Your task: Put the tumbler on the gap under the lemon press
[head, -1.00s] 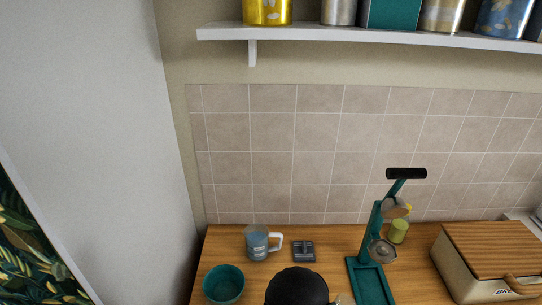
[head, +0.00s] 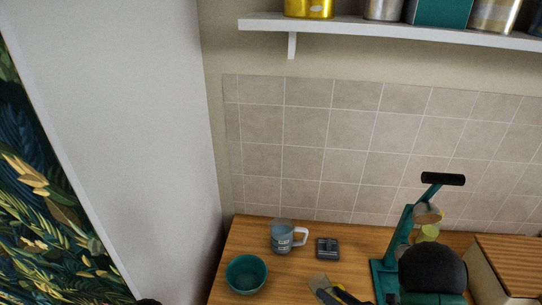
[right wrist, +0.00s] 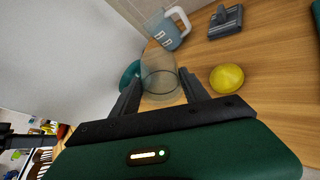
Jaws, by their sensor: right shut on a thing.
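The lemon press (head: 402,232) is teal with a black handle. It stands on the counter at the right in the head view, its lower part partly hidden behind my dark round arm part. My right gripper (head: 328,291) is low in the head view, left of the press. It is shut on the clear tumbler (right wrist: 159,80), which sits between its two fingers in the right wrist view. The tumbler shows only faintly in the head view (head: 320,281). The gap under the press is hidden by my arm. My left gripper is not in view.
A blue-grey mug (head: 282,238), a small dark grey object (head: 327,248) and a teal bowl (head: 246,274) stand left of the press. A yellow round object (right wrist: 227,78) lies beside the tumbler. A wood-lidded box (head: 500,262) stands at the right.

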